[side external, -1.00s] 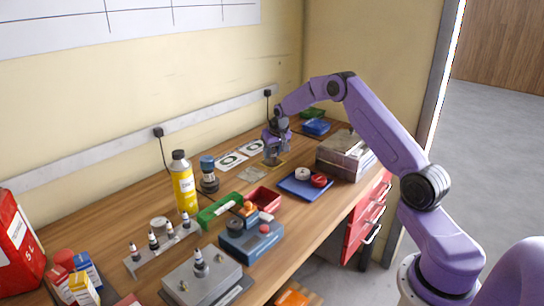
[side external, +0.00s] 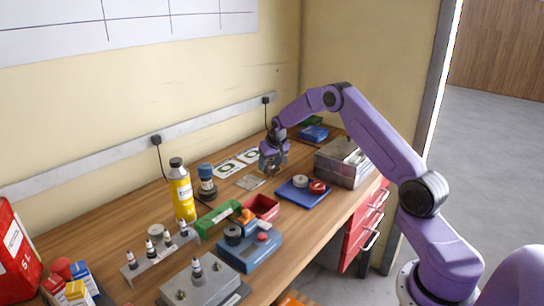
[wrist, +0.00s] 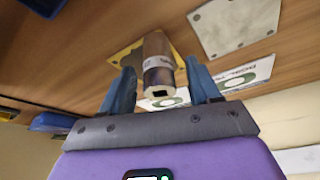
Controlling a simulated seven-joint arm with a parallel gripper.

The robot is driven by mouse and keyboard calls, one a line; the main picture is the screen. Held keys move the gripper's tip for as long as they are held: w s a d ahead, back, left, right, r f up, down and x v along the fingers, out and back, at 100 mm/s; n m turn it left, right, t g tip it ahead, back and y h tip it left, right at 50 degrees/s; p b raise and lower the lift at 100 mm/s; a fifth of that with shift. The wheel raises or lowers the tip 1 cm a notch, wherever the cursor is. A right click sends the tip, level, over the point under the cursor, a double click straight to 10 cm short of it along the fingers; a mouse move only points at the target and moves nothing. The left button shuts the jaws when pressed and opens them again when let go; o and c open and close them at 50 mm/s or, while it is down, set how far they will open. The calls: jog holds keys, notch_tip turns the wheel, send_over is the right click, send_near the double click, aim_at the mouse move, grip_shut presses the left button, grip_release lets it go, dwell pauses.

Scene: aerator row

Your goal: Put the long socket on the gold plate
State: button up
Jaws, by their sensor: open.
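The long socket (wrist: 158,75) is a metal cylinder with a square hole in its near end. In the wrist view it stands on end over the gold plate (wrist: 124,54), its far end against the plate as far as I can see. My gripper (wrist: 160,67) is open, with one blue finger on each side of the socket and gaps showing between. In the side view my gripper (side external: 270,163) is low over the bench at the back, and its fingers mostly hide the socket and the plate.
A grey plate (wrist: 235,24) and white cards with green rings (wrist: 243,77) lie beside the gold plate. In the side view, a blue tray (side external: 303,201) with round parts and a lidded box (side external: 342,165) stand to the right. A red bin (side external: 263,207) is nearer the camera.

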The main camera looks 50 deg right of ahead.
jog(key=v, duration=1.2)
jog(key=s+a+r+n+y, duration=0.1)
jog(key=s+a+n, duration=0.3)
jog(key=a, duration=0.5)
jog(key=s+a+r+n+g, duration=0.1)
jog(key=s+a+r, duration=0.1)
jog(key=s+a, duration=0.55)
jog(key=s+a+r+n+y, duration=0.1)
jog(key=s+a+n, duration=0.25)
jog(key=a, duration=0.65)
jog(key=s+a+n+g, duration=0.1)
jog(key=s+n, duration=0.3)
jog(key=s, duration=1)
jog(key=s+a+f+n+g, duration=0.1)
jog(key=s+n, duration=0.3)
jog(key=s, duration=1)
jog(key=shift+a+f+n+g, duration=0.25)
jog(key=shift+f+n+g, duration=0.05)
jog(key=shift+n+g, duration=0.1)
